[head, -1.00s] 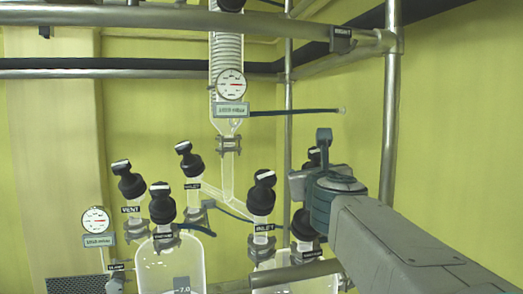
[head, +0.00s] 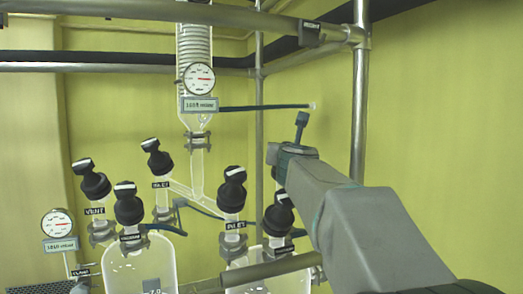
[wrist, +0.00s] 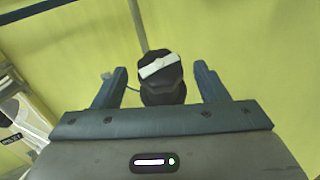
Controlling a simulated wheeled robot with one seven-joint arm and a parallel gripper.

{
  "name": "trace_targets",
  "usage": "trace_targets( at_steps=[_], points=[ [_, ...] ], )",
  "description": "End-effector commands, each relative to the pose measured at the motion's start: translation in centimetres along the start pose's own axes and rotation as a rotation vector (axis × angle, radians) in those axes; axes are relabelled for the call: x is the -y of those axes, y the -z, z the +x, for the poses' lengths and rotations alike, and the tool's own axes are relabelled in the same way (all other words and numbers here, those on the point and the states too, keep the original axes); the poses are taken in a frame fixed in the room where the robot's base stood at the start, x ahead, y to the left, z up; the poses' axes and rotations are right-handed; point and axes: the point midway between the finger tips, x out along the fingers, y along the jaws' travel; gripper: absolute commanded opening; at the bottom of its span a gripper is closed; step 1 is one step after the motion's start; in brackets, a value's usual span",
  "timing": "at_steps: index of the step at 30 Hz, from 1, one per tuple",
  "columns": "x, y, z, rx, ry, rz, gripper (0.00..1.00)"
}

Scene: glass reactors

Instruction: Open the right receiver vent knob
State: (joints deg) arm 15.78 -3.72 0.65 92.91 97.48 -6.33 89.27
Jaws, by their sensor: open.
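The right receiver vent knob, a black ribbed knob with a white bar on top, shows in the wrist view (wrist: 162,88). Its bar slants slightly up to the right. My gripper (wrist: 161,82) is open, with one finger on each side of the knob and visible gaps between. In the head view, my gripper (head: 288,135) is above the right receiver's knobs. A dark knob just under it (head: 280,174), apparently the same one, is mostly hidden by my gripper and arm.
The right receiver's inlet knob (head: 232,188) and another black knob (head: 278,217) stand close by. The left receiver's vent knob (head: 93,180) is far left.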

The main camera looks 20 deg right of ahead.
Motion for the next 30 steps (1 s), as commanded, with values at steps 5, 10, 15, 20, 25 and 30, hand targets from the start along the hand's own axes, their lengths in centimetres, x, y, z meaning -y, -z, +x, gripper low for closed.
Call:
trace_targets(
  at_steps=[5, 10, 15, 20, 25, 30],
  points=[
    [0.0, -0.1, 2.0, 0.0, 0.001, 0.0, 0.67],
    [0.0, 0.0, 2.7, 0.0, 0.001, 0.0, 0.67],
    [0.0, 0.0, 2.8, 0.0, 0.0, 0.0, 0.67],
    [0.0, 0.0, 2.8, 0.0, 0.0, 0.0, 0.53],
    [0.0, 0.0, 2.8, 0.0, 0.0, 0.0, 0.22],
    [0.0, 0.0, 2.8, 0.0, -0.007, -0.004, 0.22]
  ],
)
